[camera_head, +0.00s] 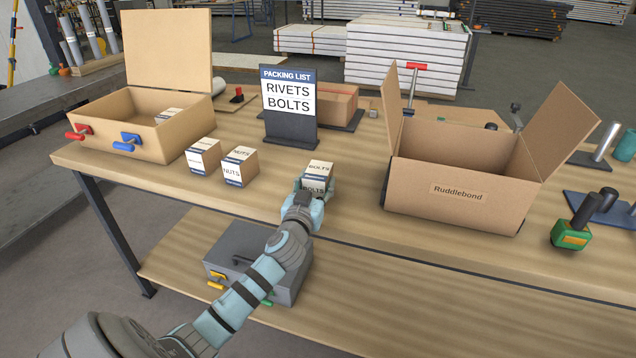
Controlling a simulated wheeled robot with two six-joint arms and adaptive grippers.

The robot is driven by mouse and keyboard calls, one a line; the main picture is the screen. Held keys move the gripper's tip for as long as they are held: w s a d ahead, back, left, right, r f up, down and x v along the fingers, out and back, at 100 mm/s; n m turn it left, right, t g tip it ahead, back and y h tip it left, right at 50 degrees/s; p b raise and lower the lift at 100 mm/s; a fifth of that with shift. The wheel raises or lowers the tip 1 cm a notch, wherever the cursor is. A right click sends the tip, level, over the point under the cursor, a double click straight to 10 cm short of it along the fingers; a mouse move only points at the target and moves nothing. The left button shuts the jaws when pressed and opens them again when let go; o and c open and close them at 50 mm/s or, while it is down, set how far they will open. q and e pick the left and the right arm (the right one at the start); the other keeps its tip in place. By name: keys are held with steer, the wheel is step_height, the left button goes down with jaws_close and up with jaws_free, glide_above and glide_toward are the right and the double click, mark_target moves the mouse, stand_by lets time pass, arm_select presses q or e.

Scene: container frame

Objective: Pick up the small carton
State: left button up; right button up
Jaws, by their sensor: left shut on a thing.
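A small carton labelled BOLTS (319,168) is at the front edge of the table, in front of the packing list stand. My left gripper (315,187) is shut on this carton from the near side; its fingers hide part of the lower faces. I cannot tell whether the carton is lifted off the table. A carton labelled NUTS (239,168) and another small carton (203,157) stand side by side to the left. The packing list sign (288,104) reads RIVETS and BOLTS. My right gripper is not in view.
An open cardboard box labelled Ruddlebond (458,193) stands to the right. An open wooden case (134,137) with a carton inside stands at the left. A green-based tool (571,235) is far right. A grey toolbox (250,254) sits on the lower shelf.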

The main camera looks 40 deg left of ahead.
arm_select(q)
step_height(320, 180, up, 20)
steer(key=p, duration=0.7)
steer(key=s+d+f+m+t+h, duration=0.1)
steer(key=s+d+f+m+h, duration=0.25)
steer(key=d, duration=0.25)
steer(key=s+d+f+m+h, duration=0.2)
steer(key=s+d+f+h, duration=0.15)
steer(key=d+h, duration=0.2)
steer(key=s+d+f+m+g+h+p, duration=0.15)
steer(key=s+d+m+h, duration=0.45)
steer(key=s+d, duration=0.7)
step_height(320, 180, up, 9)
steer(key=n+y+b, duration=0.2)
steer(key=n+y, duration=1)
steer(key=y, duration=0.3)
glide_above(316, 173)
steer(key=shift+m+t, duration=0.25)
step_height(316, 173, down, 20)
steer(key=b, duration=0.6)
steer(key=shift+f, duration=0.2)
steer(key=shift+r, duration=0.1)
